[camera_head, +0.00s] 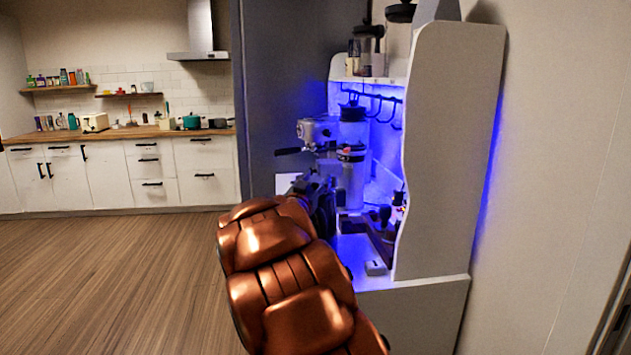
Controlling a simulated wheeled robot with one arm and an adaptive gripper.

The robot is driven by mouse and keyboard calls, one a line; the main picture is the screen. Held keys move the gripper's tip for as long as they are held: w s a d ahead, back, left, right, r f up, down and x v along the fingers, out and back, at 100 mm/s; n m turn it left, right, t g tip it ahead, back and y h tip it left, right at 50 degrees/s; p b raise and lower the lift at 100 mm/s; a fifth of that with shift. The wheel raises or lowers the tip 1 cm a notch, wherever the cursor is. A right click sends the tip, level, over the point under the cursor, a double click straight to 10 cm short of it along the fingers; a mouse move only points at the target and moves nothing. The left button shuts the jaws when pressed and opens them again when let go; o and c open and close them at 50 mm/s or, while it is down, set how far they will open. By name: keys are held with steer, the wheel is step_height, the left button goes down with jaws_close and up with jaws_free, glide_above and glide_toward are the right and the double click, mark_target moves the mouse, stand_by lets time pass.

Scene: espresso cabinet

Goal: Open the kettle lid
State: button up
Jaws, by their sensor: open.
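I cannot make out the kettle or its lid for certain; part of the cabinet counter is hidden behind my copper-coloured arm. My gripper (322,192) is open, dark and small in the view, at the left front of the espresso cabinet (448,150). It appears in front of the coffee equipment, and I cannot tell whether it touches anything. A silver espresso machine (316,132) with a black handle shows just above it. A tall grinder (352,140) with a dark hopper stands beside the machine.
The cabinet's tall white side panel bounds the right, with a wall beyond. Black hooks (384,100) hang under its upper shelf, which holds jars (366,52). A small pale box (375,268) lies near the counter's front. The wooden floor (110,275) at left is clear.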

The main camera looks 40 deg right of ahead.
steer(key=v, duration=1.2)
steer(key=shift+w, duration=0.1)
stand_by(0.4)
